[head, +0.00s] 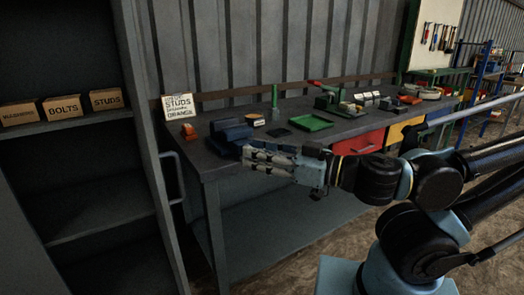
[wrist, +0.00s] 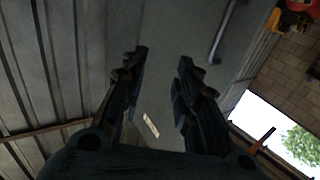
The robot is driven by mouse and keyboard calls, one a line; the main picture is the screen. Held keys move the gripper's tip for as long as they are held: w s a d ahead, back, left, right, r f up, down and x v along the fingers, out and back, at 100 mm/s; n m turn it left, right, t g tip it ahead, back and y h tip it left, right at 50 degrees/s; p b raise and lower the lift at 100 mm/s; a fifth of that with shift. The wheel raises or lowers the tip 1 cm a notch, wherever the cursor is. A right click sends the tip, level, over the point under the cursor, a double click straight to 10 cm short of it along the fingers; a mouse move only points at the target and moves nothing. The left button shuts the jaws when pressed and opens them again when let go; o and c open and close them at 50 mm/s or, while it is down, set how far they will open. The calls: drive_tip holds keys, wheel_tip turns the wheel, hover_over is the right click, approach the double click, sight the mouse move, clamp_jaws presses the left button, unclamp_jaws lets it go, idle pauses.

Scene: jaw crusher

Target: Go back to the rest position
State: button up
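My gripper (head: 246,157) is in the middle of the head view, pointing left in front of the workbench's front edge. In the wrist view my gripper (wrist: 164,62) has its two dark fingers spread apart with nothing between them. My arm reaches in from the right of the head view. The gripper covers part of the bench front.
A cabinet (head: 90,129) at left holds labelled boxes (head: 63,108). A blue rack (head: 478,72) stands at back right. Some floor shows below the arm.

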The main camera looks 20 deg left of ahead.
drive_tip(key=shift+w, duration=0.1)
drive_tip(key=w+d+f+m+t+h, duration=0.2)
drive_tip(key=w+d+m+t+h, duration=0.15)
drive_tip(key=w, duration=0.45)
drive_tip(key=w+d+f+m+t+h, duration=0.2)
drive_tip(key=w+t, duration=0.3)
drive_tip(key=w, duration=0.4)
drive_tip(key=w+d+f+m+t+h, duration=0.2)
drive_tip(key=w+d+f+m+h, duration=0.3)
drive_tip(key=w+d+h, duration=0.35)
drive_tip(key=w+d+f+m+g+h, duration=0.15)
drive_tip(key=d+f, duration=0.25)
drive_tip(key=d, duration=0.4)
drive_tip(key=w+d+f+m+g+h, duration=0.1)
drive_tip(key=d+f+g+h, duration=0.15)
drive_tip(key=d, duration=0.45)
drive_tip(key=s+d+f+m+g, duration=0.3)
drive_tip(key=s+d+f+g, duration=0.3)
drive_tip(key=s, duration=0.4)
drive_tip(key=shift+d+f, duration=0.55)
drive_tip(key=shift+d, duration=0.15)
